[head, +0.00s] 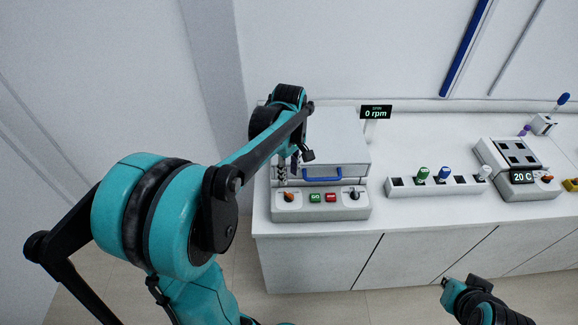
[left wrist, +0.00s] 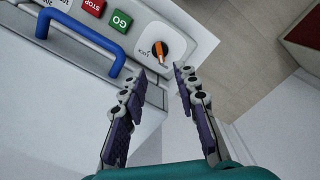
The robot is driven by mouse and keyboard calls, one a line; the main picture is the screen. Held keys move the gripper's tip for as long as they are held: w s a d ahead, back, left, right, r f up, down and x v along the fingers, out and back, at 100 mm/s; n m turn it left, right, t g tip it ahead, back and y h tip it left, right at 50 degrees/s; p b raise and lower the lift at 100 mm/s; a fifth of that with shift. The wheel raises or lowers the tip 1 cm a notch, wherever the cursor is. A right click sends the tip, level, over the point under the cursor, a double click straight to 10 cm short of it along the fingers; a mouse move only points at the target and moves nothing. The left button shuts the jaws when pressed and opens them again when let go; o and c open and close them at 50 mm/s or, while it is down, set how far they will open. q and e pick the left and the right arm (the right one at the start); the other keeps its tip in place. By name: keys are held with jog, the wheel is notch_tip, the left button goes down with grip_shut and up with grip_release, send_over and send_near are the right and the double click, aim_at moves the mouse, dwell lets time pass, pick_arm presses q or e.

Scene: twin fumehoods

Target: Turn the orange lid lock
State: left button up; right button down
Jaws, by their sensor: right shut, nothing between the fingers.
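The orange lid lock (head: 289,197) is a small knob on a white dial at the left of the centrifuge's front panel. In the left wrist view the orange knob (left wrist: 160,50) points slightly off the picture's vertical, with lettering beside it. My left gripper (head: 289,172) is just above the lock in the head view. In the left wrist view my left gripper (left wrist: 168,73) is open and empty, its fingertips apart and just below the knob; contact cannot be told. My right gripper (head: 446,286) is at the lower right, away from the bench, its fingers barely visible.
The centrifuge (head: 340,140) has a blue handle (head: 322,176), green GO and red STOP buttons and a dark knob (head: 354,194). A tube rack (head: 400,187) with several tubes and a 20 C heater block (head: 510,165) stand to the right.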

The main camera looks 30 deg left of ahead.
pick_arm(q)
notch_tip(320, 180, up, 3)
jog(key=shift+f, duration=0.2)
dwell(0.4)
jog(key=s+d+f+m+t+b, duration=0.7)
jog(key=s+d+f+m+b, duration=0.2)
jog(key=s+m, duration=0.3)
jog(key=d+m, duration=0.1)
jog(key=m, duration=0.2)
jog(key=shift+d+f, duration=0.2)
jog(key=shift+d, duration=0.1)
